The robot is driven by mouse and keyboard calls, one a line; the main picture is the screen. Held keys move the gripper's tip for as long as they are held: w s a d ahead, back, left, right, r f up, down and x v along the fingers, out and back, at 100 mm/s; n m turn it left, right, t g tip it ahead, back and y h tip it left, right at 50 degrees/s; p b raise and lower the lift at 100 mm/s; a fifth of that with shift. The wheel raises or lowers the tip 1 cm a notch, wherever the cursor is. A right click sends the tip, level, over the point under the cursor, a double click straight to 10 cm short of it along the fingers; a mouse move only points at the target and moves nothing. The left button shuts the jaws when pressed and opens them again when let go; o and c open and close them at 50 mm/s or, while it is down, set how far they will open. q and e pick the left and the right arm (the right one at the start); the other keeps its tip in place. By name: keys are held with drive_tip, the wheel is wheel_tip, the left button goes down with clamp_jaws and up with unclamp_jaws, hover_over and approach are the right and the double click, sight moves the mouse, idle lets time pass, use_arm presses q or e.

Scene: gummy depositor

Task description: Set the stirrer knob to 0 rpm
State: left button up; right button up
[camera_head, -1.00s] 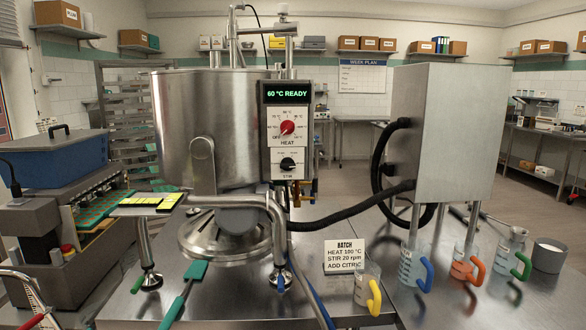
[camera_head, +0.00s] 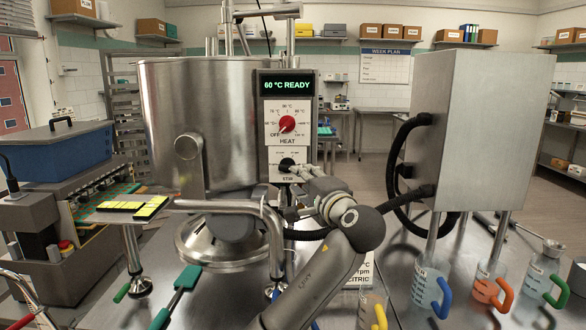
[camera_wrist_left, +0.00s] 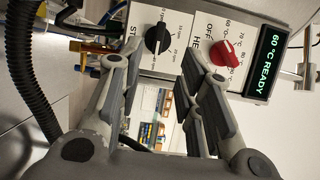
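The black stirrer knob (camera_head: 287,165) sits on the white STIR plate, below the red heat knob (camera_head: 287,123) on the control panel. In the left wrist view the stirrer knob (camera_wrist_left: 158,38) shows sideways, with rpm marks around it; I cannot read its setting for sure. My left gripper (camera_head: 298,172) is just in front of the STIR plate and partly hides it. In the left wrist view its two fingers (camera_wrist_left: 153,62) are spread apart, with the stirrer knob beyond and between their tips, apparently not gripped. My right gripper is not in view.
The display (camera_head: 287,85) reads 60 °C READY. A steel kettle (camera_head: 160,110) stands left of the panel, and a steel box (camera_head: 490,130) with black hoses stands right. Beakers with coloured handles (camera_head: 430,288) stand at the right.

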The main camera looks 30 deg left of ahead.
sight(289, 169)
use_arm(q)
drive_tip(key=p+x, duration=0.1)
drive_tip(key=x, duration=0.8)
drive_tip(key=shift+f+p, duration=0.1)
drive_tip(key=shift+p, duration=0.25)
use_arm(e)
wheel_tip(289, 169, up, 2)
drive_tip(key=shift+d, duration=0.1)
use_arm(q)
clamp_jaws()
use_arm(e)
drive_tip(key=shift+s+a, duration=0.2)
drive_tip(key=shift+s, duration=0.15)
